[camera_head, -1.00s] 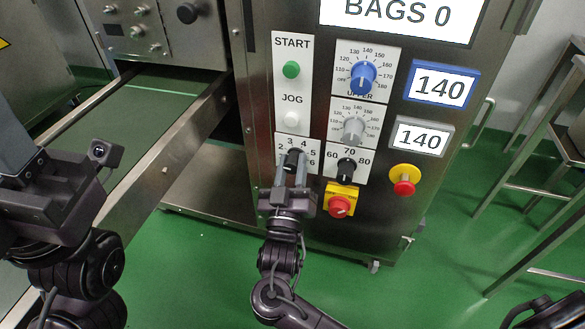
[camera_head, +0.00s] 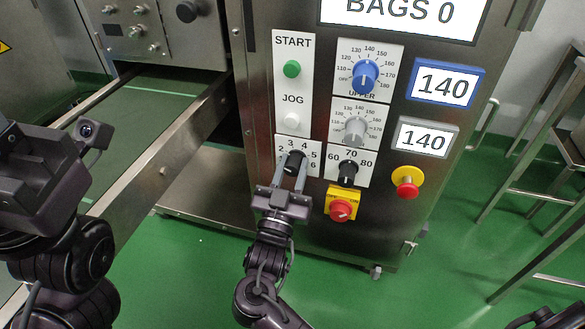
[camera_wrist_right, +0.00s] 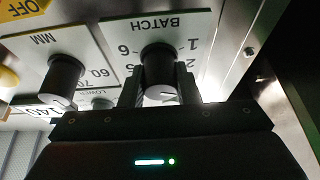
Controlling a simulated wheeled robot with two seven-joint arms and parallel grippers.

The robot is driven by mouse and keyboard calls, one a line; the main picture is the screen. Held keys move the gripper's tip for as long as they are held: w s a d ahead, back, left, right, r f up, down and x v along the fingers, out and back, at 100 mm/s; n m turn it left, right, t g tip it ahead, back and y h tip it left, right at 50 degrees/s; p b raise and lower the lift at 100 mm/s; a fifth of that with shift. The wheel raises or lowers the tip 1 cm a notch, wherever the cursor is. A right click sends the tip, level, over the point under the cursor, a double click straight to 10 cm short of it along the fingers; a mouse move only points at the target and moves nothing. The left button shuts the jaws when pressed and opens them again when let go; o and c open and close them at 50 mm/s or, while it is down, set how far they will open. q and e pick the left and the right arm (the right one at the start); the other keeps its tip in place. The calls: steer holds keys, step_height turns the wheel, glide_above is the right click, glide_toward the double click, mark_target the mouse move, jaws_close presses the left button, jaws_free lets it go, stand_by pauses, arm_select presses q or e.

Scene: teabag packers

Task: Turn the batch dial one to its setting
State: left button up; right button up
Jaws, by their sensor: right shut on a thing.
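The batch dial (camera_head: 294,160) is a black knob on a white plate with numbers 2 to 6 showing around it in the head view. In the right wrist view the same dial (camera_wrist_right: 160,75) sits under the word BATCH, with 1, 2 and 6 readable beside it. My right gripper (camera_head: 291,178) is shut on the dial, one finger on each side; its fingers also show in the right wrist view (camera_wrist_right: 159,92). The dial's exact pointer setting is hard to read. My left gripper (camera_head: 50,170) is at the left, its fingertips not clearly seen.
Beside the batch dial are a black MM dial (camera_head: 347,172) and a red-on-yellow switch (camera_head: 341,209). Above are the white jog button (camera_head: 291,121), green start button (camera_head: 292,69), grey dial (camera_head: 354,131) and blue dial (camera_head: 365,76). A red stop button (camera_head: 407,181) is at the right.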

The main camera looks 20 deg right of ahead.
steer(key=o, duration=1)
